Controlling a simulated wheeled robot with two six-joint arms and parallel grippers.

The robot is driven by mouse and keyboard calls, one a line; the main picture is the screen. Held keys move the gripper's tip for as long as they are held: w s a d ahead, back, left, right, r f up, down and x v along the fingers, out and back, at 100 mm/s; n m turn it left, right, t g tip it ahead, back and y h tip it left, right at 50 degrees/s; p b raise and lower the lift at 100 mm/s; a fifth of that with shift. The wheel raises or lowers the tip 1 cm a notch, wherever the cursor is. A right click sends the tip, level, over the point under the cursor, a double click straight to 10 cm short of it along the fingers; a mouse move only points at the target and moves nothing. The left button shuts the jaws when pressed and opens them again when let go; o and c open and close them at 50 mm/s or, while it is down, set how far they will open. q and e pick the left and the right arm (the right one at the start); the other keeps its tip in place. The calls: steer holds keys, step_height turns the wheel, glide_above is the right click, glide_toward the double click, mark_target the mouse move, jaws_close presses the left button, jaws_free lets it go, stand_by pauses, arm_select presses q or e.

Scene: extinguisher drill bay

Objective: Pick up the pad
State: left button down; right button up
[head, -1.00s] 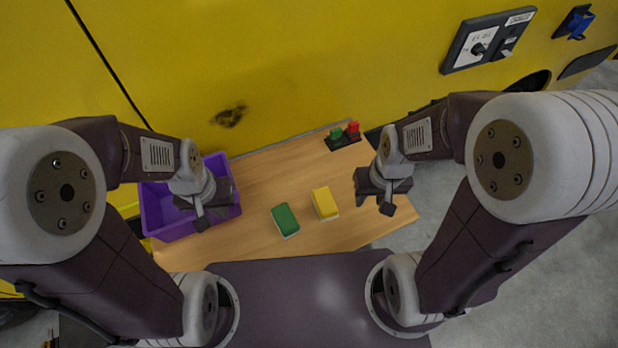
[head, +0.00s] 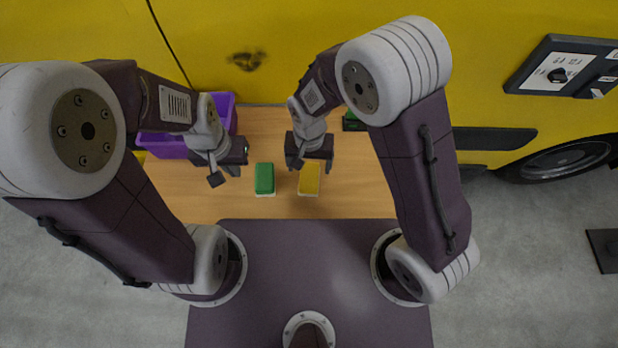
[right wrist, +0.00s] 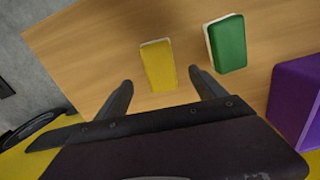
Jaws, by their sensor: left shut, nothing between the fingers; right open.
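Two pads lie on the wooden table, a yellow pad (head: 309,180) and a green pad (head: 264,178) to its left. Both have pale undersides. They also show in the right wrist view, the yellow pad (right wrist: 158,65) and the green pad (right wrist: 227,43). My right gripper (head: 309,162) is open above the far end of the yellow pad; in the right wrist view its fingers (right wrist: 160,82) are spread, with the yellow pad ahead between them. It holds nothing. My left gripper (head: 226,168) is shut and empty, left of the green pad, near the purple bin.
A purple bin (head: 165,146) stands at the table's left; it shows at the right wrist view's edge (right wrist: 297,95). The wooden table (head: 350,195) is clear right of the yellow pad. A green item (head: 353,122) sits at the back, partly hidden by my right arm. A yellow wall (head: 300,35) rises behind.

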mark_target(309, 175)
steer(key=shift+d+f, duration=0.2)
steer(key=shift+f, duration=0.3)
steer(key=shift+d+f, duration=0.15)
steer(key=shift+f, duration=0.35)
steer(key=shift+w+a+f, duration=0.1)
steer(key=shift+w, duration=0.05)
steer(key=f, duration=0.4)
steer(key=shift+s+a+p, duration=0.2)
steer(key=shift+a+p, duration=0.1)
steer(key=shift+p, duration=0.1)
steer(key=shift+w+d+f, duration=0.1)
steer(key=shift+w+f, duration=0.05)
steer(key=shift+f, duration=0.4)
steer(key=c, duration=1.5)
steer(key=shift+r, duration=0.15)
